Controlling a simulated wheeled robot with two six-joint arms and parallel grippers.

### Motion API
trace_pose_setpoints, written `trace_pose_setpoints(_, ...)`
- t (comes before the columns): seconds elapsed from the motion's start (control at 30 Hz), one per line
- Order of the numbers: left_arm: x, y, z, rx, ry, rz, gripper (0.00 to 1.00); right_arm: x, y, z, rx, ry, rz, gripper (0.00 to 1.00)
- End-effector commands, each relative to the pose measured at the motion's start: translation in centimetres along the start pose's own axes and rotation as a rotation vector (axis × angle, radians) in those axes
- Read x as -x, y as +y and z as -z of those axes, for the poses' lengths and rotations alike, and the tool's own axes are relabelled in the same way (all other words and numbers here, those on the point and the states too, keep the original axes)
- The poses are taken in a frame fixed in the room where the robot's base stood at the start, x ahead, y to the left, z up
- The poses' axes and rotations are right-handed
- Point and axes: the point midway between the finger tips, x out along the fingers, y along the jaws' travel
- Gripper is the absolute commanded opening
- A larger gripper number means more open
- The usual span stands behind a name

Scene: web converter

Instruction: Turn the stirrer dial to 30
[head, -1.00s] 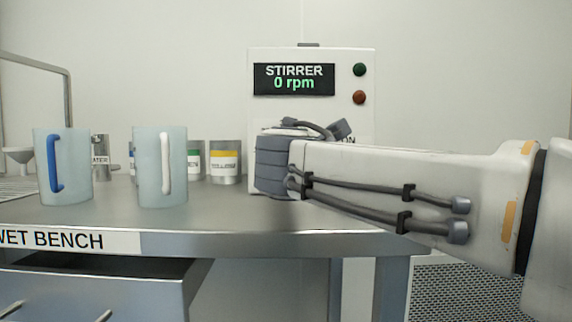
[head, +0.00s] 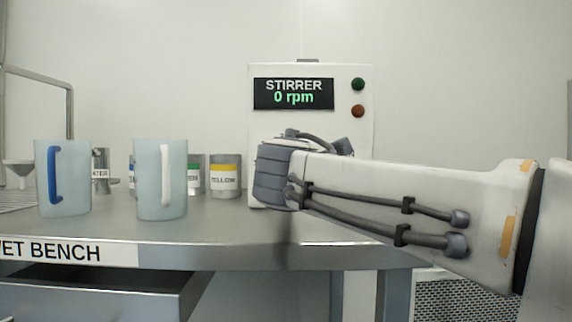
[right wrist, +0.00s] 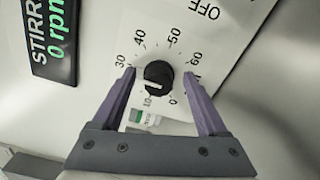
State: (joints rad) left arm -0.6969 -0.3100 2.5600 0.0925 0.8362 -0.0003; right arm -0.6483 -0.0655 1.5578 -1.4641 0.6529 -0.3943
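The stirrer (head: 312,118) is a white box at the back of the bench with a black display (head: 293,94) reading 0 rpm. Its black dial (right wrist: 159,76) shows in the right wrist view, with printed numbers around it; 30 (right wrist: 120,60) is at its upper left. A pale mark shows on the dial's lower part. My right gripper (right wrist: 158,73) is open, its purple fingers on either side of the dial with gaps visible. In the head view my right arm hides the dial and fingertips. My left gripper is not in view.
Two frosted mugs, one with a blue handle (head: 54,175) and one with a white handle (head: 166,173), stand on the bench left of my arm. Metal cans, including the yellow-labelled can (head: 224,178), stand behind. A drawer (head: 95,292) is open below. Green and red buttons are on the stirrer.

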Motion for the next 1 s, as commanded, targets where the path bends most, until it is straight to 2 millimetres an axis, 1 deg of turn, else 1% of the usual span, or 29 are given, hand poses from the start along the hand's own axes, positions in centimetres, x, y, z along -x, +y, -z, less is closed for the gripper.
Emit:
trace_pose_setpoints(0.17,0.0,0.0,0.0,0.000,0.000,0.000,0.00,0.1,0.1,0.0,0.000,0.000,-0.002,0.76)
trace_pose_setpoints(0.27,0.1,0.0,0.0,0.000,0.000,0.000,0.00,0.7,0.2,0.0,0.000,0.001,-0.003,0.76)
trace_pose_setpoints(0.37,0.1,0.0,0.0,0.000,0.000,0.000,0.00,2.1,0.2,0.0,0.000,0.003,-0.004,0.76)
trace_pose_setpoints(0.6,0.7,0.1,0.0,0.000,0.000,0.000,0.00,7.0,0.3,0.1,0.000,0.006,-0.004,0.76)
trace_pose_setpoints(0.7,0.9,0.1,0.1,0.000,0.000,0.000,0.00,8.6,0.2,0.1,0.000,0.005,-0.003,0.76)
trace_pose_setpoints(0.83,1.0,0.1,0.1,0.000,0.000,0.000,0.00,10.0,0.1,0.1,-0.001,0.003,-0.001,0.76)
trace_pose_setpoints(1.0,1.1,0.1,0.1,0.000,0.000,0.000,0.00,10.5,0.0,0.0,0.000,0.000,-0.001,0.76)
